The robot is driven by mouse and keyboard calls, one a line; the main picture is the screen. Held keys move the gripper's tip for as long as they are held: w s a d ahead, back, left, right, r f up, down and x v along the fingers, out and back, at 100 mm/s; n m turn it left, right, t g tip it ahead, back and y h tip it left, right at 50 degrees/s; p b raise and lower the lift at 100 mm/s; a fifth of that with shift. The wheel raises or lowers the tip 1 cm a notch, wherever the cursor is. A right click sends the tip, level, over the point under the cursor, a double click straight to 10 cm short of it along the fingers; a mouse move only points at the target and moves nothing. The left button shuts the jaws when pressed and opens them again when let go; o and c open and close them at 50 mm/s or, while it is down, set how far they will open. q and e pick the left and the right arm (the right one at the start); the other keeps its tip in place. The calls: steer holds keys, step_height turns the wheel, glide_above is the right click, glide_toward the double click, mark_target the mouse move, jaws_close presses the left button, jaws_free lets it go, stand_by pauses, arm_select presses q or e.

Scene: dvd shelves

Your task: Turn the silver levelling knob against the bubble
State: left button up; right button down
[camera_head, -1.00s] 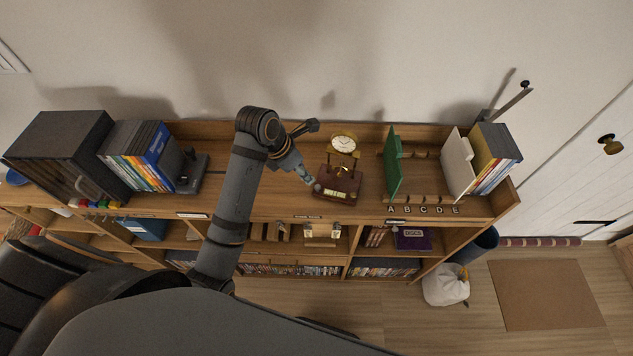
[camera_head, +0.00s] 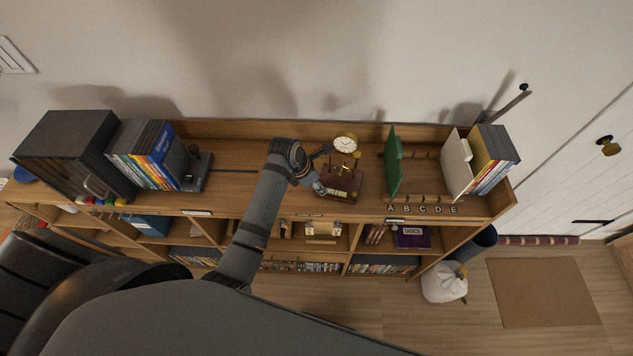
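A clock with a round cream dial (camera_head: 345,143) stands on a dark red-brown wooden base (camera_head: 346,183) on the shelf top. A small pale bubble vial (camera_head: 338,195) shows at the front of the base. My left gripper (camera_head: 318,187) is at the left front corner of the base, pointing right and down. The silver knob cannot be made out apart from the gripper at that corner. Whether the fingers are open, shut or touching the knob is too small to tell. My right gripper is not in view.
A green upright panel (camera_head: 393,162) stands right of the clock, with letter tiles (camera_head: 423,209) in front. Disc cases (camera_head: 146,154) and a black cabinet (camera_head: 70,150) stand at the left. The shelf top between the cases and my arm is mostly clear.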

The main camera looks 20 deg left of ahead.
arm_select(q)
jaws_close()
steer(key=shift+m, duration=0.3)
steer(key=m, duration=0.1)
steer(key=m+g+h, duration=0.1)
steer(key=m, duration=0.1)
steer(key=shift+w+a+m, duration=0.15)
steer(key=shift+w+m, duration=0.05)
steer(key=shift+m, duration=0.1)
steer(key=m+g, duration=0.1)
steer(key=m, duration=0.1)
steer(key=m+g, duration=0.1)
steer(key=m, duration=0.2)
steer(key=shift+w+h, duration=0.2)
steer(key=shift+h, duration=0.2)
steer(key=m+g, duration=0.1)
steer(key=m, duration=0.2)
steer(key=m+g, duration=0.1)
steer(key=m, duration=0.1)
steer(key=shift+w+m, duration=0.2)
steer(key=shift+m, duration=0.2)
steer(key=m, duration=0.2)
steer(key=m+g+y, duration=0.1)
steer(key=m, duration=0.1)
steer(key=shift+w+g, duration=0.1)
steer(key=shift+g, duration=0.2)
steer(key=shift+m+y, duration=0.3)
steer(key=shift+m, duration=0.1)
